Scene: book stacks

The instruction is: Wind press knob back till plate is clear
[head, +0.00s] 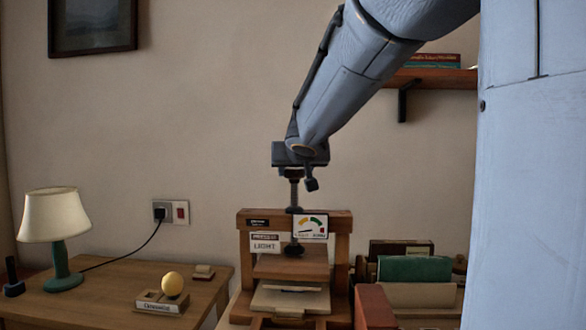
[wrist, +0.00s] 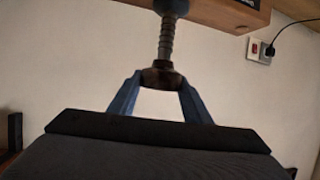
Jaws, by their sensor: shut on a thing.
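The wooden press (head: 342,255) stands on the desk with a vertical threaded screw (head: 294,195) through its top beam. The screw's dark foot (head: 293,249) is low, by the wooden plate (head: 290,268); I cannot tell if they touch. Pale boards (head: 290,300) lie below the plate. My gripper (head: 293,172) is at the top of the screw. In the wrist view my gripper's two blue fingers (wrist: 160,82) are shut on the dark knob (wrist: 161,72) at the screw's end. In the head view the knob is largely hidden by the gripper.
A lamp (head: 55,235) and a yellow ball on a block (head: 172,285) stand at left. Books (head: 412,268) stand at right. A wall shelf (head: 435,77) is behind my arm.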

